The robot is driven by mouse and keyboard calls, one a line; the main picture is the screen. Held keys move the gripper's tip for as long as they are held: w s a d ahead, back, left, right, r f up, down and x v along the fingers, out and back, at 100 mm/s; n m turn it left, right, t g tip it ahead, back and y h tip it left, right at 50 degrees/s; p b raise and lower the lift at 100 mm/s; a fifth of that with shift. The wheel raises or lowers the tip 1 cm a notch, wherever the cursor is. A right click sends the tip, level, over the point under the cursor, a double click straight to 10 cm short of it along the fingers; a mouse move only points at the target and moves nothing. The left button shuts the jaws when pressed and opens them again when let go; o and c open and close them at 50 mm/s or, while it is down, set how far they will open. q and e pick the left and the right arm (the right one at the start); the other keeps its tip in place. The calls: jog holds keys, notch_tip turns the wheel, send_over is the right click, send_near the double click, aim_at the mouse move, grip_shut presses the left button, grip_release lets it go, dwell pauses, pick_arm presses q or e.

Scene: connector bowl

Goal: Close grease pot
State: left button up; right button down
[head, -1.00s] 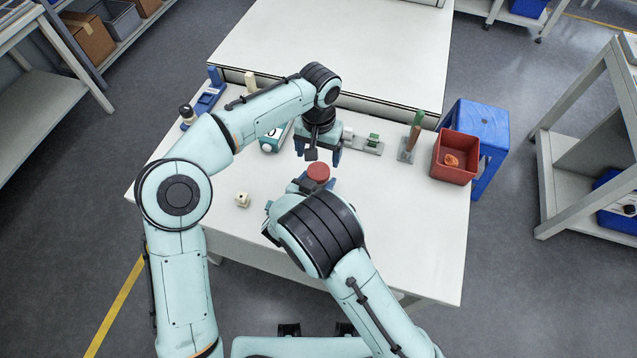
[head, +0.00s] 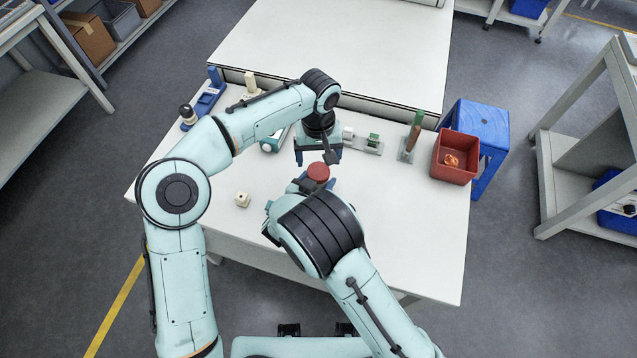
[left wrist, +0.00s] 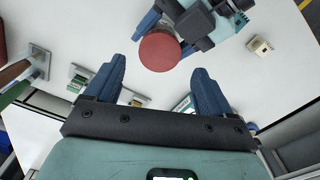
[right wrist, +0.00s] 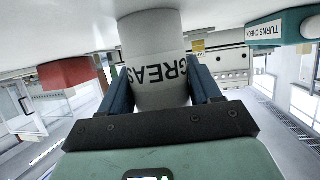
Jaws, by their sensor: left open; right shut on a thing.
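The grease pot (right wrist: 160,60) is a white jar with black lettering, seen in the right wrist view. My right gripper (right wrist: 165,88) is shut around its side. A round red lid (head: 318,171) shows at the top of the pot, and in the left wrist view (left wrist: 160,52) it is seen from above. Whether the lid is tight cannot be told. My left gripper (head: 317,157) is open and empty, just beyond the lid in the head view. In the left wrist view its fingers (left wrist: 155,90) stand apart, and the lid appears beyond their tips.
A cream block (head: 242,200) lies on the white table (head: 410,240). A teal box (head: 272,143), a blue fixture (head: 205,103) and small grey stands (head: 368,146) are along the back. A red bin (head: 453,172) with an orange item is at right. The table's front right is clear.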

aim_at(318, 171)
pick_arm(q)
jog(key=shift+f, duration=2.7)
jog(key=c, duration=1.1)
jog(key=m, duration=0.7)
jog(key=shift+m, duration=0.3)
jog(key=m, duration=0.6)
